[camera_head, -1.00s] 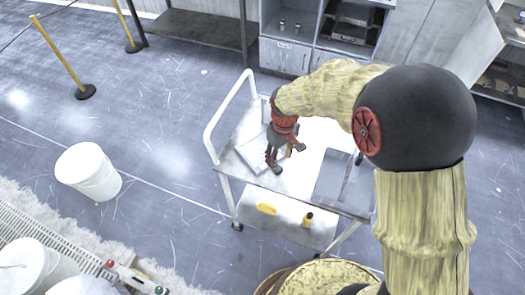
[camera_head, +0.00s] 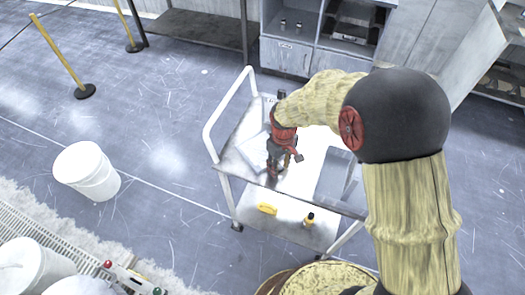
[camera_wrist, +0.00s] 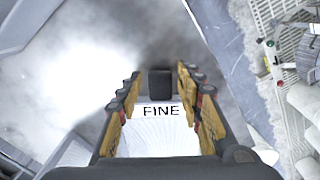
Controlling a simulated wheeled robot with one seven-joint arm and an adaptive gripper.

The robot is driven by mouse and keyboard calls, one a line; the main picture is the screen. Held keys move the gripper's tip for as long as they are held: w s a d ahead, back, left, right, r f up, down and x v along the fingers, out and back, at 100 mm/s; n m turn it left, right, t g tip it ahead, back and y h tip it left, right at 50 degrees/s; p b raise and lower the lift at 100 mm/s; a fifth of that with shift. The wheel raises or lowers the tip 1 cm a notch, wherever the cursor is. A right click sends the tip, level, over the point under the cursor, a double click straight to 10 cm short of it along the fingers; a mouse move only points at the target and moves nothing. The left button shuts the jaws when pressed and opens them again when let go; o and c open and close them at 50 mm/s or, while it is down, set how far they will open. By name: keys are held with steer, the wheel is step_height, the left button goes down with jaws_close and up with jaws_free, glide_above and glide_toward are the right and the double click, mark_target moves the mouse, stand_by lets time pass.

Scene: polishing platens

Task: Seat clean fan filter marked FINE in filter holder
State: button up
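The filter marked FINE (camera_wrist: 160,135) shows in the wrist view as a pale panel with black lettering, between and beyond my fingers. A small black block (camera_wrist: 160,84) stands just past the lettering, between the fingertips; whether it belongs to the filter I cannot tell. My gripper (camera_wrist: 158,76) has its yellow-padded fingers apart, with a gap on each side of the block. In the head view my gripper (camera_head: 275,174) points down over the cart top, beside a pale flat panel (camera_head: 256,155), which it partly hides. I cannot make out the filter holder.
The white-railed cart (camera_head: 236,158) has a grey flat piece (camera_head: 334,178) on its right side. Its lower shelf holds a yellow item (camera_head: 266,209) and a yellow-black bottle (camera_head: 309,219). A white bucket (camera_head: 88,172) stands on open floor at left. Cabinets (camera_head: 287,58) stand behind.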

jaws_close()
stand_by(0.5)
